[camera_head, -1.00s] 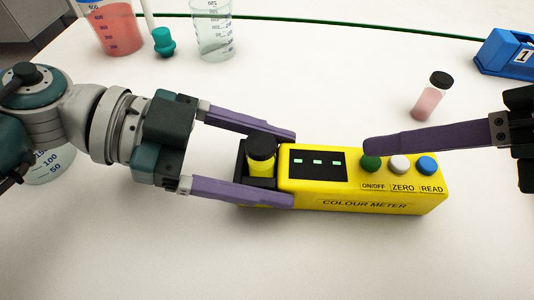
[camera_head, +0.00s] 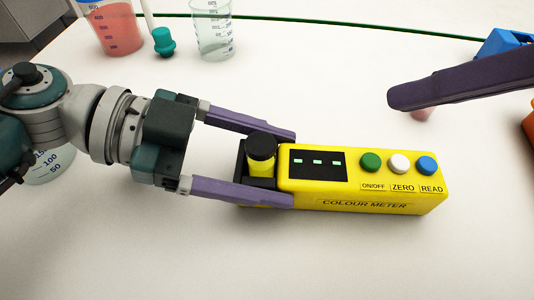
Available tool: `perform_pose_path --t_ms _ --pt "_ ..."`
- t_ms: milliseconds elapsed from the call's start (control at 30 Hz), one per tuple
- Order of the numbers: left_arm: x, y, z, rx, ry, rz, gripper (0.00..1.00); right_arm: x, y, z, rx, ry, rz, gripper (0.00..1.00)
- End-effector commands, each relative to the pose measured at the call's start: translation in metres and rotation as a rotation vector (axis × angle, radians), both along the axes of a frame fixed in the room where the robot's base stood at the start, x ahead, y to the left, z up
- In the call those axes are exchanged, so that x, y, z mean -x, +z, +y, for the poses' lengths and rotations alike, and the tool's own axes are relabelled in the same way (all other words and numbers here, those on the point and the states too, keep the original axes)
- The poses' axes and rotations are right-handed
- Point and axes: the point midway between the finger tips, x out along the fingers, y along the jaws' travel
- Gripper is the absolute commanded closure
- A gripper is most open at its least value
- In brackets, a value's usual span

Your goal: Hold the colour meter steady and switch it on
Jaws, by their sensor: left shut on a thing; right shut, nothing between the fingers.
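The yellow colour meter (camera_head: 363,206) lies on the white table. Its dark display (camera_head: 318,165) shows green dashes. On its top are a green ON/OFF button (camera_head: 370,162), a white ZERO button (camera_head: 399,164) and a blue READ button (camera_head: 426,166). My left gripper (camera_head: 294,168) is shut on the meter's left end, one purple finger along each side. A black-capped vial (camera_head: 261,152) stands in the holder between these fingers. My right gripper (camera_head: 396,98) is shut and empty, above and behind the buttons, apart from the meter.
A beaker of red liquid (camera_head: 115,30), a teal stopper (camera_head: 164,42) and a clear beaker (camera_head: 214,35) stand at the back left. A pink vial (camera_head: 422,115) is mostly hidden behind my right finger. A blue block (camera_head: 502,43) and an orange object (camera_head: 530,126) show at the right edge.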

Motion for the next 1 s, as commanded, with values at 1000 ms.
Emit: perform_pose_path --t_ms 1000 --pt "0.002 0.034 0.088 -0.007 0.002 -0.001 0.0 0.0 0.0 0.0 0.0 0.0 0.0 1.0"
